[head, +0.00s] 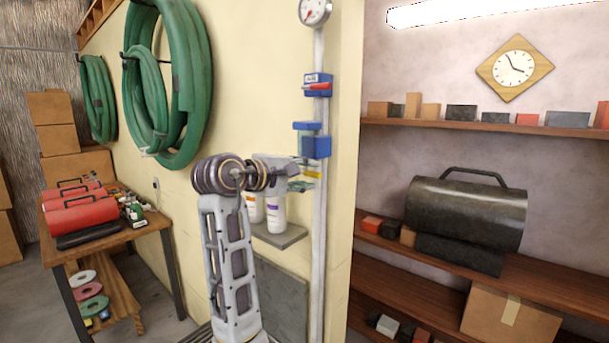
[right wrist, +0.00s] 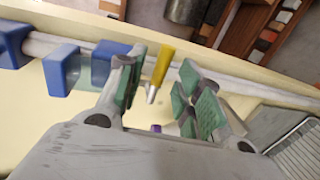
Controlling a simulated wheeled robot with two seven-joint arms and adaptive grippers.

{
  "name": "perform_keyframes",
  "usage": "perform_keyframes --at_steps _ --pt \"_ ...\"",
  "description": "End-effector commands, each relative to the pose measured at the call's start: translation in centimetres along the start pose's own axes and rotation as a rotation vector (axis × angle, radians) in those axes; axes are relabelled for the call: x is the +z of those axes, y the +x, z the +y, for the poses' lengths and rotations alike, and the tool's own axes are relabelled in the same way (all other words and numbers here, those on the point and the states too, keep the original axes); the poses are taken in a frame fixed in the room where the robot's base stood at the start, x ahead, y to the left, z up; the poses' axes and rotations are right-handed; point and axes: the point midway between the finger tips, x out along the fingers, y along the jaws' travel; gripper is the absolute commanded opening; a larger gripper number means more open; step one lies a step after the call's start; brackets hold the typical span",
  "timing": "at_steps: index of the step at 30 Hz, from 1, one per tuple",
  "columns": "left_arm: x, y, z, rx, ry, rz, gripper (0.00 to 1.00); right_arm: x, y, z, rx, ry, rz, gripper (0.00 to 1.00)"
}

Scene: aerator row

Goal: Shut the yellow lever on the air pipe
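The yellow lever (head: 312,174) sits low on the grey air pipe (head: 318,235), just under a blue block, partly hidden by my right gripper (head: 298,176). In the right wrist view the yellow lever (right wrist: 163,64) shows between the fingers of my open right gripper (right wrist: 163,92), nearer the left finger. It looks crosswise to the pipe (right wrist: 225,75). I see a gap between the lever and the right finger; whether the left finger touches it I cannot tell. My left gripper is not in view.
Above the lever are blue fittings (head: 316,147), a blue unit with a red part (head: 317,86) and a gauge (head: 314,11). White containers (head: 273,212) stand on a small wall shelf (head: 279,236) beside the pipe. Green hoses (head: 190,60) hang left; wooden shelves (head: 440,260) are right.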

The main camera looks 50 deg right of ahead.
Motion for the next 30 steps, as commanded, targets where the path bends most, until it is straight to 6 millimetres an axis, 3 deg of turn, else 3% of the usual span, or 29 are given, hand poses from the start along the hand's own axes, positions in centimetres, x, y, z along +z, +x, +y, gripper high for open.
perform_keyframes --at_steps 21,30 --pt "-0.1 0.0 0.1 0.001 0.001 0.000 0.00 -0.1 -9.5 0.0 0.000 -0.001 0.003 0.35" --pt "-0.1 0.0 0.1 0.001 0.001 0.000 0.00 -0.1 -11.3 0.0 0.000 -0.001 0.001 0.35"
